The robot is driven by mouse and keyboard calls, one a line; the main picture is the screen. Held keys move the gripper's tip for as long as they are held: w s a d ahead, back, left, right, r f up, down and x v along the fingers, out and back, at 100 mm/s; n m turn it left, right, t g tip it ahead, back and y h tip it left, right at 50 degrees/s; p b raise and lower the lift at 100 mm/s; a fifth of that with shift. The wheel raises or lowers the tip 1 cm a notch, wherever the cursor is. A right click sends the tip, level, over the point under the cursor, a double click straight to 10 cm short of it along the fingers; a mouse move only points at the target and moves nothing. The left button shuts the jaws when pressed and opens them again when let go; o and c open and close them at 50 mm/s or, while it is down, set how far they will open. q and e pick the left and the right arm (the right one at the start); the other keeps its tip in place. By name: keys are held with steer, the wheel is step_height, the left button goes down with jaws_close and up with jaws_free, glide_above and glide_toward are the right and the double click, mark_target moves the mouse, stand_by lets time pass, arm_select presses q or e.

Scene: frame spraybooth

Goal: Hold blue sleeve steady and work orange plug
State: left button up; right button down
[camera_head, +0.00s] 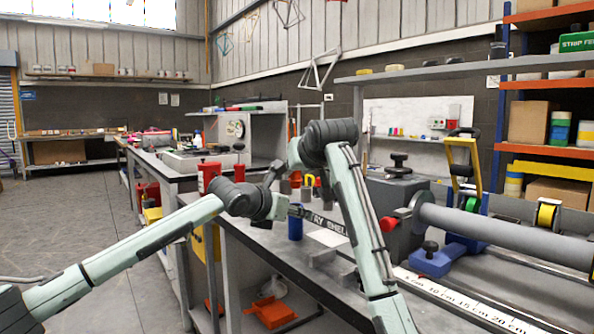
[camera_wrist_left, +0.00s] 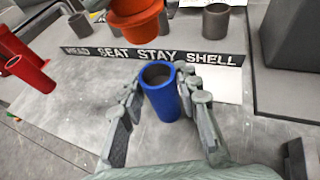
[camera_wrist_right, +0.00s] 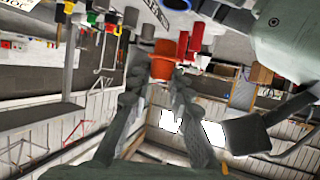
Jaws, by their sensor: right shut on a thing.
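The blue sleeve (camera_wrist_left: 160,92) stands upright on the bench, its open top facing up. It also shows in the head view (camera_head: 295,228). My left gripper (camera_wrist_left: 163,88) has its fingers on either side of the sleeve, with narrow gaps visible. The orange plug (camera_wrist_right: 163,60) is between the fingertips of my right gripper (camera_wrist_right: 162,72), which is shut on it. In the left wrist view the plug (camera_wrist_left: 136,18) is raised, beyond the sleeve and slightly left of it. In the head view my right gripper (camera_head: 272,178) hangs above the bench near the sleeve; the plug is hard to make out there.
A label strip (camera_wrist_left: 150,55) reading HEAD SEAT STAY SHELL lies behind the sleeve. Grey cups (camera_wrist_left: 215,21) stand behind it. Red cylinders (camera_wrist_left: 30,74) are at the left. A large grey block (camera_wrist_left: 290,35) borders the right. A white sheet (camera_head: 328,237) lies right of the sleeve.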

arm_select(q)
steer(key=o, duration=0.4)
steer(key=shift+c, duration=0.2)
steer(key=v, duration=1.2)
